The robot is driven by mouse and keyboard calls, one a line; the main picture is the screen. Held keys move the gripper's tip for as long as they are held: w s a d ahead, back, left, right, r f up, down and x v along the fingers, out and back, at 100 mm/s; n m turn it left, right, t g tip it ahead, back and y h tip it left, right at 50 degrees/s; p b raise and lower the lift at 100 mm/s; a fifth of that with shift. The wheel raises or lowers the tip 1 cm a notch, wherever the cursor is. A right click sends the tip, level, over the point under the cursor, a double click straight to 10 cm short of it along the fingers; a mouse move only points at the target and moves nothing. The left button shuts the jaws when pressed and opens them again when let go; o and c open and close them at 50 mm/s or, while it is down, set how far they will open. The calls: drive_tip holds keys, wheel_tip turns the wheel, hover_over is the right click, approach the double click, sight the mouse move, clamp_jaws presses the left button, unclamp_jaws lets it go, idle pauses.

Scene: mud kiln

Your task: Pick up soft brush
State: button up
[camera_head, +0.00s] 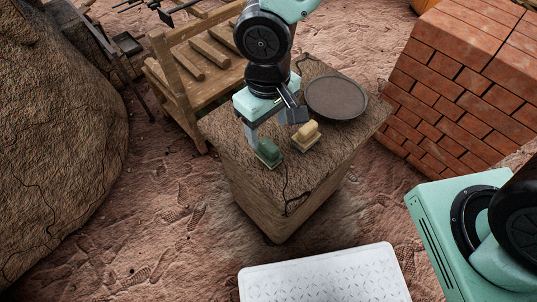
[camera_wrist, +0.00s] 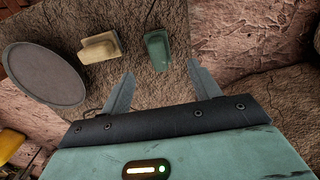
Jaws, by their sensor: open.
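Two small brush-like blocks lie on the brown stone block (camera_head: 275,190). I cannot tell for sure which is the soft brush. My gripper (camera_head: 275,133) is open and empty above them. In the wrist view, the green block (camera_wrist: 157,48) lies beyond and between my spread fingertips (camera_wrist: 160,68). The tan block (camera_wrist: 100,48) is left of the left finger there. The left finger partly overlaps the green block in the head view.
A round dark plate (camera_head: 337,97) lies on the stone's far side. A wooden rack (camera_head: 205,60) stands behind at left, a brick stack (camera_head: 465,85) at right, and a large boulder (camera_head: 55,140) at far left. A white patterned panel (camera_head: 320,275) is in front.

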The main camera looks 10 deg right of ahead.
sight(269, 144)
wheel_tip(269, 144, down, 9)
drive_tip(key=b, duration=0.3)
drive_tip(key=shift+w+d+f, duration=0.1)
drive_tip(key=shift+f, duration=0.05)
drive_tip(key=c, duration=1.2)
drive_tip(key=shift+o, duration=0.2)
wheel_tip(269, 144, up, 10)
drive_tip(key=p, duration=0.3)
drive_tip(key=shift+p, duration=0.4)
drive_tip(key=shift+o, duration=1.4)
drive_tip(key=shift+c, duration=0.4)
